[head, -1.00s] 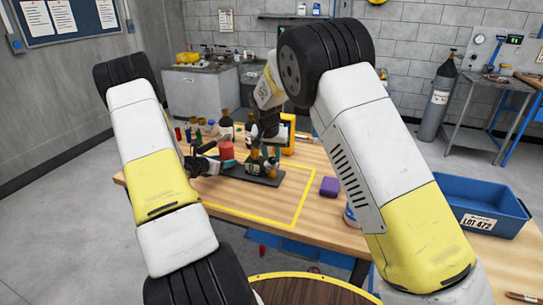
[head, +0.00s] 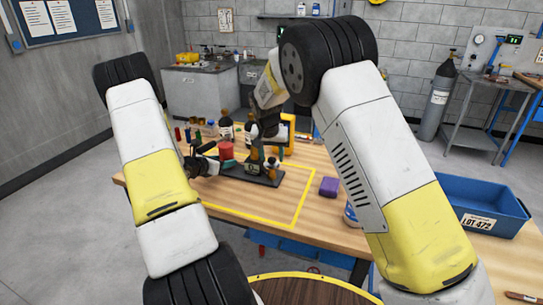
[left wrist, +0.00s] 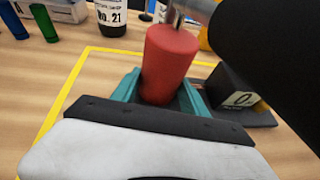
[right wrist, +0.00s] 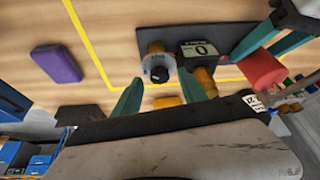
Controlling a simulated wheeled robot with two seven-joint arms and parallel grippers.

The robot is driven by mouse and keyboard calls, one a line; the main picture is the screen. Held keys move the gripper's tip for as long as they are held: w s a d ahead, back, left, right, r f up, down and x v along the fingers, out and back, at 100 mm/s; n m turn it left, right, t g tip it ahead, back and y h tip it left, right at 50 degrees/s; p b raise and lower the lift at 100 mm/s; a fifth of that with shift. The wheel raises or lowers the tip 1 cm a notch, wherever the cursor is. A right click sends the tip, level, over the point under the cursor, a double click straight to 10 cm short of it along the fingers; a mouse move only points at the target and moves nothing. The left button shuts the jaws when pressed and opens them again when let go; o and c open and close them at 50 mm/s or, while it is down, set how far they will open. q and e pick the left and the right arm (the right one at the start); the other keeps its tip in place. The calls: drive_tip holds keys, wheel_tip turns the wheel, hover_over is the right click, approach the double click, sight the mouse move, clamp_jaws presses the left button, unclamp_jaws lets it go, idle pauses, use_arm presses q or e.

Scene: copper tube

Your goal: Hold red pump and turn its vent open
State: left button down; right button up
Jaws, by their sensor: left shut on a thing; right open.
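The red pump (left wrist: 170,62) is a red cylinder with a metal rod at its top; it also shows in the head view (head: 226,150). My left gripper (left wrist: 160,88) is shut around it, one teal finger on each side. In the right wrist view the pump (right wrist: 262,70) lies at the right edge, with the left fingers beside it. A round knob with a pale ring and black centre (right wrist: 158,69) sits by a dark block with a "0" display (right wrist: 200,50). My right gripper (right wrist: 160,80) is open, its fingers on either side of the knob; contact is unclear.
The dark base plate (head: 240,175) lies on the wooden table inside a yellow outline. A purple block (head: 329,186) is to its right, and a blue bin (head: 484,200) stands at the right. Bottles and small coloured items (head: 226,125) stand behind the pump.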

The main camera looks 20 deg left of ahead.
drive_tip(key=v, duration=1.1)
drive_tip(key=shift+r, duration=0.3)
drive_tip(key=shift+s, duration=0.15)
drive_tip(key=g, duration=0.4)
hover_over(272, 159)
wheel_tip(272, 159, down, 11)
drive_tip(key=shift+f, duration=0.15)
clamp_jaws()
